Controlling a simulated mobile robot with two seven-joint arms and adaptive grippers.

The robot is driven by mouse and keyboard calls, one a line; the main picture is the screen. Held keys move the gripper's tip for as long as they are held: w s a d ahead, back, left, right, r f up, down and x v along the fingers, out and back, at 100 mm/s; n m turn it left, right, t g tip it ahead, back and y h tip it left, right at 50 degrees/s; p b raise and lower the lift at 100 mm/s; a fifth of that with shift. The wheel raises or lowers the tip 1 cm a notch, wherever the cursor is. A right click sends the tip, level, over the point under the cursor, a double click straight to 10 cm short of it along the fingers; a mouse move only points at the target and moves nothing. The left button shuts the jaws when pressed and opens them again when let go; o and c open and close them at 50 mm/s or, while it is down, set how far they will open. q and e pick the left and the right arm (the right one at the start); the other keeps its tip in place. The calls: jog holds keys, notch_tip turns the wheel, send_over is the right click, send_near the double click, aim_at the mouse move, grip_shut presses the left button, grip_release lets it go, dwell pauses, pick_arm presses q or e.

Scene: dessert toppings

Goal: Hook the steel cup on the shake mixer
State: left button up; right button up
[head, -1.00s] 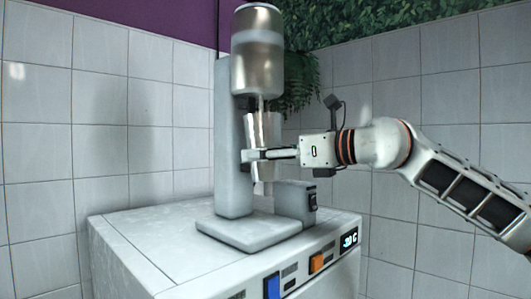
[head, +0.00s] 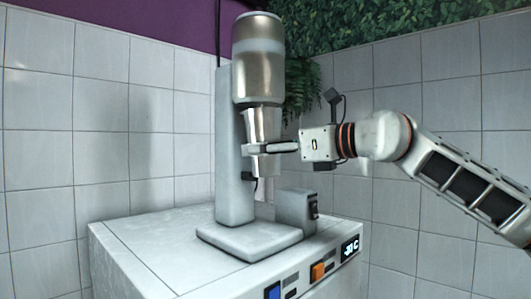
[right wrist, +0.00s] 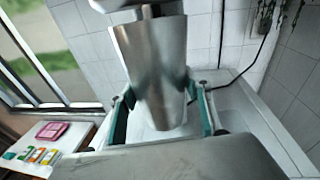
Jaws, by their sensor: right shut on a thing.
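The shake mixer (head: 233,150) stands on a white cabinet, with a metal motor head at the top, a grey column and a flat base. The steel cup (head: 262,127) is upright directly under the motor head, its rim up at the head's underside. My right gripper (head: 262,148) is shut on the cup from the right side. The right wrist view shows the cup (right wrist: 153,75) between the two green-lined fingers (right wrist: 160,108). I cannot tell whether the cup's rim rests on the mixer's hook. My left gripper is not in view.
The white cabinet (head: 150,250) has a blue and an orange switch and a small display on its front. Tiled walls stand close behind. A hanging plant (head: 300,85) is right of the motor head. The right wrist view shows a pink tray (right wrist: 51,131) at the far left.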

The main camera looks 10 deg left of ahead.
jog(key=shift+r, duration=0.15)
jog(key=shift+w+a+y+b, duration=0.2)
jog(key=shift+y+b, duration=0.2)
jog(key=shift+b, duration=0.7)
jog(key=shift+a+f, duration=0.1)
jog(key=shift+f, duration=0.1)
